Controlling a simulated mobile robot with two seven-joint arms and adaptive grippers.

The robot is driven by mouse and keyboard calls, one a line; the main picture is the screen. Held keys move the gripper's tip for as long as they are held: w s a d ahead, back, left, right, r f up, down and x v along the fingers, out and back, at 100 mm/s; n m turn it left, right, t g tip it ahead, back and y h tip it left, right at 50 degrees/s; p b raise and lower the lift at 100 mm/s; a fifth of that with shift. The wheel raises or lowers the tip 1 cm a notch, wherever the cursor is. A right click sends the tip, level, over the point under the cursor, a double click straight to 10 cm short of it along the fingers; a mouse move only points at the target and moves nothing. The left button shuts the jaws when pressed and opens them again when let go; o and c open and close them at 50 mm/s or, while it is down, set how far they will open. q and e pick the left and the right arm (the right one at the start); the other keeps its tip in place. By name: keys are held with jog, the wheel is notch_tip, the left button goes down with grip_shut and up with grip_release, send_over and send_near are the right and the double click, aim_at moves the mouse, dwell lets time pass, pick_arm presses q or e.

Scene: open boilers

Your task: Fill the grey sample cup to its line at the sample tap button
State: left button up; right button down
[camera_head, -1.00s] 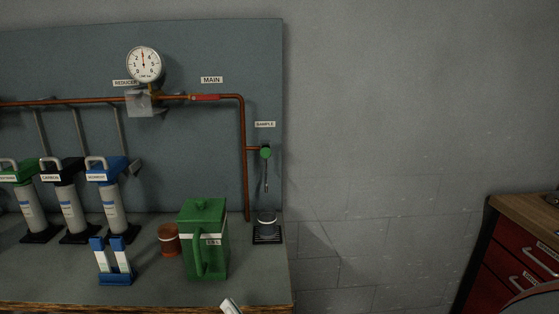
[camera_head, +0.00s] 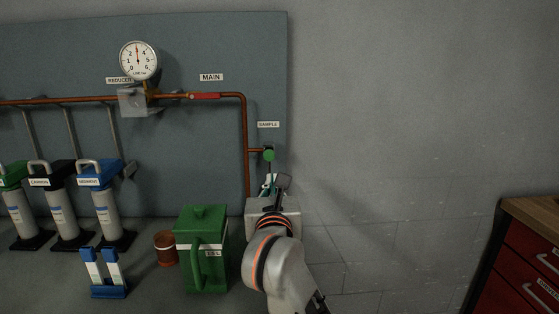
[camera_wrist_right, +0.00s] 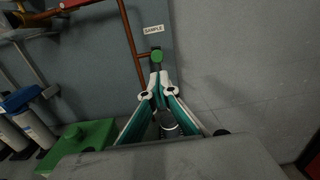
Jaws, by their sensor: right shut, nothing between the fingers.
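The green sample tap button (camera_head: 269,155) sits at the end of the copper pipe, under the SAMPLE label. It also shows in the wrist view (camera_wrist_right: 156,55). My right gripper (camera_head: 271,182) is shut and empty, its fingertips just below the button in the picture. In the wrist view the closed fingertips (camera_wrist_right: 156,77) point at the button; I cannot tell whether they touch it. The grey sample cup (camera_wrist_right: 168,122) shows partly between the finger links, below the tap; its line and fill level cannot be made out. My arm hides the cup in the head view. My left gripper is out of view.
A green lidded jug (camera_head: 203,248) stands left of my right arm, with a brown jar (camera_head: 166,248) beside it. A blue holder (camera_head: 109,290) and several filter cylinders stand further left. A red drawer cabinet (camera_head: 530,262) is at right; bare wall lies between.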

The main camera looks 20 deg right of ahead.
aim_at(269, 156)
jog(key=shift+a, duration=0.25)
jog(key=x, duration=1.4)
jog(key=shift+w+f+p, duration=0.1)
jog(key=shift+p, duration=0.3)
